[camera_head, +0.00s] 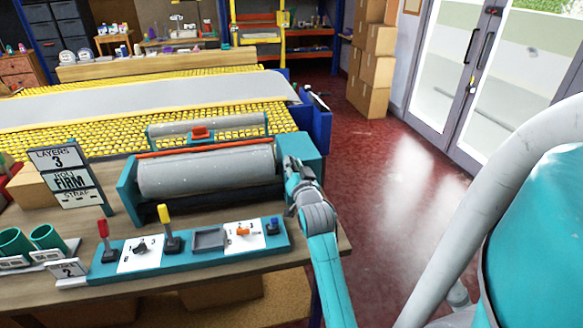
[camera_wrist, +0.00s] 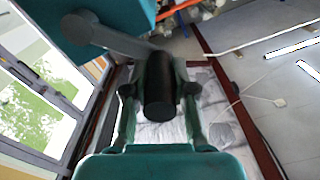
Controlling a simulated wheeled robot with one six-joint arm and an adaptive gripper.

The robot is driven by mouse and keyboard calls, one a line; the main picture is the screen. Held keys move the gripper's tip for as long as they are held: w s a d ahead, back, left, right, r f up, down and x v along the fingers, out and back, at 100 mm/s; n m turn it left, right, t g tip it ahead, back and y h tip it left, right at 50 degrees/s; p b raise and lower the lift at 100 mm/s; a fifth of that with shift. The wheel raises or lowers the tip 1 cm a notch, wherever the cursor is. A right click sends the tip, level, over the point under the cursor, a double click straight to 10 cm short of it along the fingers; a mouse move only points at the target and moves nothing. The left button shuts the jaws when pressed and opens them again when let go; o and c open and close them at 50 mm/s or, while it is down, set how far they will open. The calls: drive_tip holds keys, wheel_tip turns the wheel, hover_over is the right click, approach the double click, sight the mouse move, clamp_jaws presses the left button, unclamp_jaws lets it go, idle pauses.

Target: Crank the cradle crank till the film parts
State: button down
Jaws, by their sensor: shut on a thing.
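The teal cradle (camera_head: 127,190) stands on the wooden bench and holds a grey wrapped roll (camera_head: 205,172). My gripper (camera_head: 293,172) is at the cradle's right end. In the wrist view my gripper (camera_wrist: 160,92) is shut around the black handle (camera_wrist: 160,85) of the crank, one finger on each side. The grey crank arm (camera_wrist: 105,38) runs from the handle up-left to the teal cradle end (camera_wrist: 125,12). In the head view my gripper hides the crank. A second grey roller (camera_head: 205,127) lies behind the roll; I cannot make out the film between them.
A teal control panel (camera_head: 190,255) with red and yellow levers stands in front of the cradle. The yellow roller table (camera_head: 60,138) is behind. Red floor to the right is clear up to boxes (camera_head: 372,70) and glass doors.

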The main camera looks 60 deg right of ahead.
drive_tip(key=shift+f, duration=0.1)
drive_tip(key=c, duration=0.9)
unclamp_jaws()
drive_tip(key=shift+c, duration=0.2)
drive_tip(key=v, duration=1.2)
idle(0.5)
